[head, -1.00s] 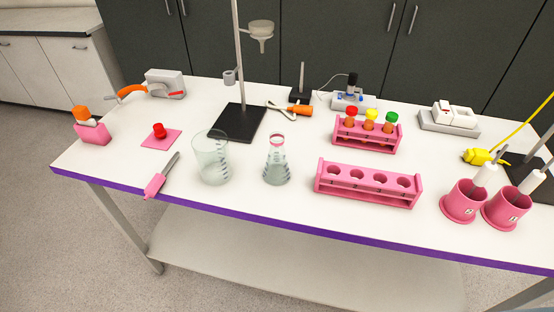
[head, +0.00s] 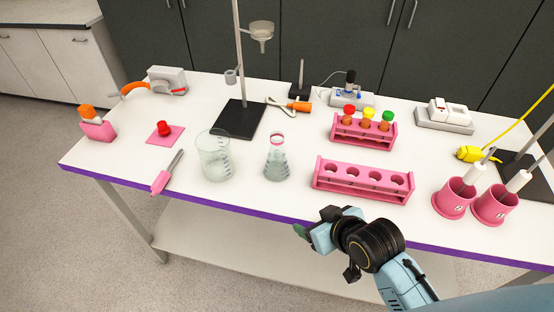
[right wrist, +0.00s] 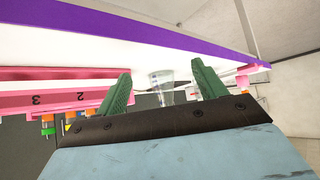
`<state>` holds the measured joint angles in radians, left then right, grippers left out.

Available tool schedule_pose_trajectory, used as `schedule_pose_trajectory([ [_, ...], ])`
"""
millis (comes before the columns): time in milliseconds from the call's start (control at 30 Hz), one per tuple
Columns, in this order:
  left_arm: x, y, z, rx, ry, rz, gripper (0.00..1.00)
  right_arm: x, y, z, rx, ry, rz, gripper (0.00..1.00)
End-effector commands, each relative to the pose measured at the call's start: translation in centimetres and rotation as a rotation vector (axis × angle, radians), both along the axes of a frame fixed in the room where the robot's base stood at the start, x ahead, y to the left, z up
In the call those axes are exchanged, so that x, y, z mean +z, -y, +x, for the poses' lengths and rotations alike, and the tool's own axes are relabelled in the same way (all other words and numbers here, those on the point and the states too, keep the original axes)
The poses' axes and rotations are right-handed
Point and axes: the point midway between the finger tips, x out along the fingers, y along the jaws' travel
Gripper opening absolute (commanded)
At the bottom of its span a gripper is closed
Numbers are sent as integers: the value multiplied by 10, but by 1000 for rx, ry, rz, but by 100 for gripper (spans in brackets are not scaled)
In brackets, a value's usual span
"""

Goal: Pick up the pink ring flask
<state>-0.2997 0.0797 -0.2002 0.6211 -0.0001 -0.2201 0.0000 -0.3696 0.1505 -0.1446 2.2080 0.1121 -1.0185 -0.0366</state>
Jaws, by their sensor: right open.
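The pink ring flask (head: 276,160) is a clear conical flask with a pink ring at its neck. It stands upright on the white table, between the glass beaker and the front pink rack. My right gripper (head: 304,230) is in front of the table's front edge, to the right of and nearer than the flask, and does not touch it. In the right wrist view its two green fingers (right wrist: 161,78) are apart, with nothing held. A clear vessel (right wrist: 160,84) shows beyond and between them; I cannot tell surely which vessel it is. My left gripper is not in view.
A glass beaker (head: 214,158) stands close left of the flask. An empty pink rack (head: 362,184) stands to its right. Behind are a black-based stand (head: 238,122) and a rack with capped tubes (head: 362,133). The table in front of the flask is clear.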

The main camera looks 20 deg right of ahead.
Motion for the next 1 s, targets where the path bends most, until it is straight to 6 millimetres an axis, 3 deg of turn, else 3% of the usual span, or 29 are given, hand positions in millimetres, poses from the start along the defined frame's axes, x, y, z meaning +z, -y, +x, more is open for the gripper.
schedule_pose_trajectory([
  [300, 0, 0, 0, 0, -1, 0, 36, 34, -9, 79, 20, 321, 85, 70],
  [500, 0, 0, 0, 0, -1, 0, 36, 51, -9, 106, 20, 446, 117, 70],
  [1000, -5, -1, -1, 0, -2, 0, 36, 30, -27, 176, 19, 456, 123, 70],
])
